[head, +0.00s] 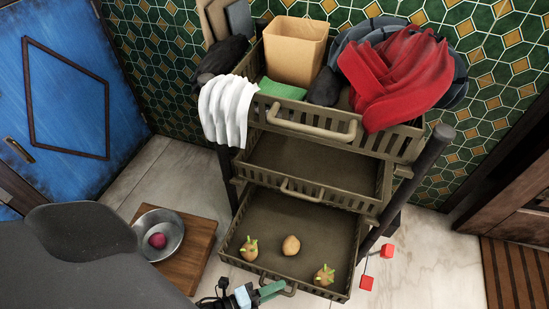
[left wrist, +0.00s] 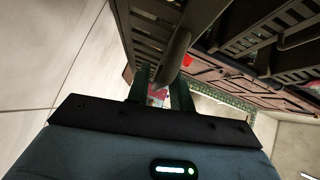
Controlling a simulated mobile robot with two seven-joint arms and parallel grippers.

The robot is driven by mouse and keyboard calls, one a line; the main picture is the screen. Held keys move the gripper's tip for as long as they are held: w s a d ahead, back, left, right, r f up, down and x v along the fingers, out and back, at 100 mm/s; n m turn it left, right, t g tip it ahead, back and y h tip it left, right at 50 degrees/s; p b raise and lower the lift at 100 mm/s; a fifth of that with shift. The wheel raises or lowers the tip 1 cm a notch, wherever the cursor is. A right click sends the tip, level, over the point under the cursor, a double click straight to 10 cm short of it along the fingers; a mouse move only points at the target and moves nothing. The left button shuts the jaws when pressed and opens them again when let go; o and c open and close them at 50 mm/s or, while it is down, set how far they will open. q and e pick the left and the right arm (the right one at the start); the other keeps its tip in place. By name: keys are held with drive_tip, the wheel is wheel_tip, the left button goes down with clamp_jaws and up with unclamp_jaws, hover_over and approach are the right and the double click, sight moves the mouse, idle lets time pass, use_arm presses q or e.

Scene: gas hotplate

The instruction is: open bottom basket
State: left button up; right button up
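The bottom basket (head: 280,217) is the lowest of three slatted drab baskets in the rack. It is drawn out toward me, farther than the middle basket. It holds a round potato-like vegetable (head: 291,245) and two more with green sprouts (head: 249,249). My left gripper (head: 268,291) is at its front handle (head: 287,290), low in the head view. In the left wrist view the two dark green fingers (left wrist: 161,92) stand on both sides of the handle bar (left wrist: 173,60), which fills the gap between them. My right gripper is not in view.
A wooden board (head: 202,238) with a metal bowl (head: 163,232) lies on the floor left of the basket. Small red blocks (head: 366,282) are right of it. The top basket (head: 283,122) holds cloths and a bin (head: 295,50). A blue door (head: 65,95) stands left.

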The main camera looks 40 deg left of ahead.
use_arm(q)
drive_tip(key=shift+o, duration=0.7)
drive_tip(key=p+v, duration=0.1)
drive_tip(key=v, duration=0.6)
drive_tip(key=shift+s+a+p, duration=0.2)
drive_tip(key=shift+s+p, duration=0.15)
drive_tip(key=shift+p, duration=0.05)
drive_tip(key=shift+r, duration=0.1)
